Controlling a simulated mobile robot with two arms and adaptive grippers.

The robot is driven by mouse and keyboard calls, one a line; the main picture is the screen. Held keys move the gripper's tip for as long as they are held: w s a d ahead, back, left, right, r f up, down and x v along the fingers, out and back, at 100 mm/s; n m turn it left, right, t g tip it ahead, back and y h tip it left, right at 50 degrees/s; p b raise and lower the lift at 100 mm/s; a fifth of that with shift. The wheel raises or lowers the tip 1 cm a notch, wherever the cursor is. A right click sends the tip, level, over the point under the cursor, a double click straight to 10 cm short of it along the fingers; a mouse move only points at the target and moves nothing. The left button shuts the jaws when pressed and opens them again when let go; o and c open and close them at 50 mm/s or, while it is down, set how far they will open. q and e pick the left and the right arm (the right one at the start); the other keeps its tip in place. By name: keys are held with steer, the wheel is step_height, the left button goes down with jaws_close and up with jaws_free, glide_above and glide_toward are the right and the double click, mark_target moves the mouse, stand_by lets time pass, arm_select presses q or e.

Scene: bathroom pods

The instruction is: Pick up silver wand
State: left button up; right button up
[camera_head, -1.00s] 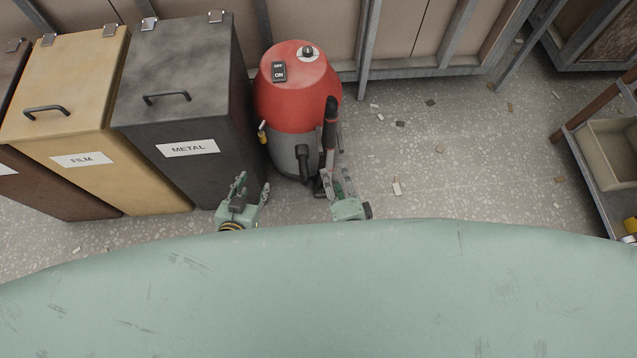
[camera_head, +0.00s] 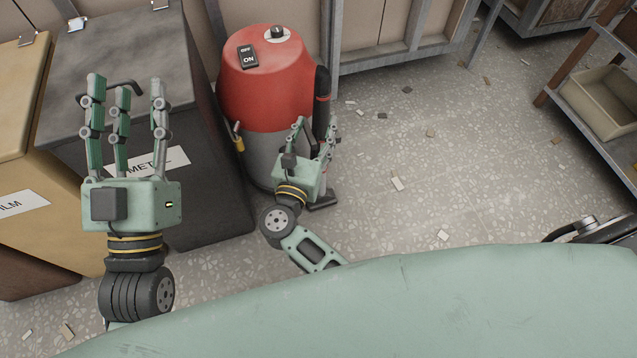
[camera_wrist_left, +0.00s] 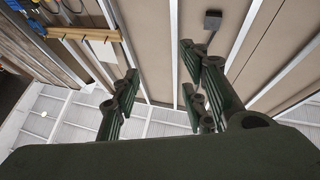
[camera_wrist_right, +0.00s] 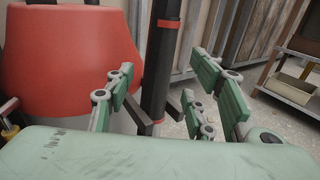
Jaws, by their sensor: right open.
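The vacuum's wand (camera_head: 322,90) stands upright at the right side of the red and grey vacuum. It looks black with a red band, not clearly silver. My right gripper (camera_head: 314,132) is open just in front of the wand's lower part. In the right wrist view the wand (camera_wrist_right: 158,70) rises behind and between the spread fingers. I cannot tell whether they touch it. My left gripper (camera_head: 127,86) is raised, open and empty, in front of the metal bin, its fingers pointing up.
The vacuum (camera_head: 265,90) stands beside the dark METAL bin (camera_head: 120,60), with the tan FILM bin (camera_head: 20,100) further left. A shelf with a beige tray (camera_head: 600,100) stands at the right. Small scraps lie on the otherwise clear floor (camera_head: 420,190).

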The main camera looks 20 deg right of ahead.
mark_target(321, 113)
steer(key=x, duration=0.3)
steer(key=r+x, duration=0.1)
steer(key=x, duration=0.1)
steer(key=shift+w+d+b, duration=0.25)
steer(key=shift+w+b, duration=0.05)
steer(key=shift+w+d, duration=0.25)
steer(key=shift+w, duration=0.15)
jaws_close()
arm_select(q)
steer(key=s+r+t, duration=0.2)
steer(key=r, duration=0.1)
arm_select(e)
steer(key=shift+r, duration=0.1)
